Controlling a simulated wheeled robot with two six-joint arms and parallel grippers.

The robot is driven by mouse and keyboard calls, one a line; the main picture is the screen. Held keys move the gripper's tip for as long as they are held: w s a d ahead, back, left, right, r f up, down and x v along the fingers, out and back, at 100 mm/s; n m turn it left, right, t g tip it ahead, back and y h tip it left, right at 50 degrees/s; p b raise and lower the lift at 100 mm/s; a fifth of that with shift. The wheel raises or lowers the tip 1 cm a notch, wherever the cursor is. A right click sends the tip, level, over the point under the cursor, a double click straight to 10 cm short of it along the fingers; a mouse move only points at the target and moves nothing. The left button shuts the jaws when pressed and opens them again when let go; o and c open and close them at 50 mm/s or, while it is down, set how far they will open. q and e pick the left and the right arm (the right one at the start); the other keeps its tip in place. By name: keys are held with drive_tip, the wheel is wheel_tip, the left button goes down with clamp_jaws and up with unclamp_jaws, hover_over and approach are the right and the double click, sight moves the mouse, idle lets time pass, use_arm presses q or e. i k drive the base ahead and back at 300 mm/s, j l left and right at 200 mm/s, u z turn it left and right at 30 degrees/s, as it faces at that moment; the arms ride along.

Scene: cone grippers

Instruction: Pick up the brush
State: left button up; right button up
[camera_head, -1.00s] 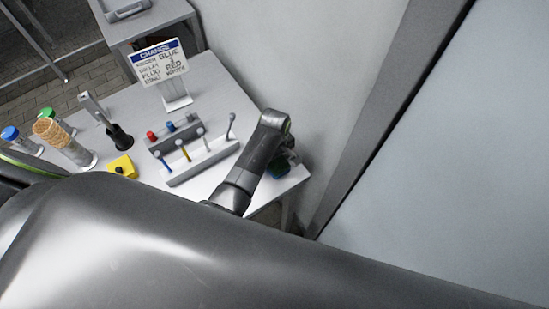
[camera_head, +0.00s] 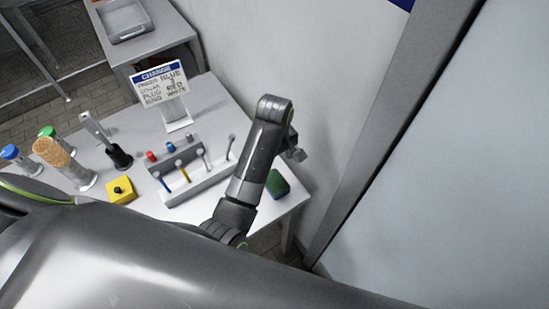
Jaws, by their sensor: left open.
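No thing is plainly recognisable as a brush. A small green and dark blue block (camera_head: 278,184), which could be the brush, lies at the right end of the white table (camera_head: 232,100). Several thin tools with blue, yellow and grey shafts stand upright in a grey rack (camera_head: 199,187), left of my arm. My left gripper (camera_head: 297,152) is open, above and beyond the block in the picture, apart from it. It is partly hidden by my arm, and nothing shows between its fingers. My right gripper is out of view.
A sign (camera_head: 160,86) stands at the table's back. A yellow box (camera_head: 121,190), a dark holder with a grey tool (camera_head: 119,156), a cone-topped jar (camera_head: 62,163) and capped jars (camera_head: 18,160) stand at the left. A wall (camera_head: 290,60) rises close behind my gripper.

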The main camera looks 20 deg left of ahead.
sight(101, 136)
drive_tip(key=k, duration=1)
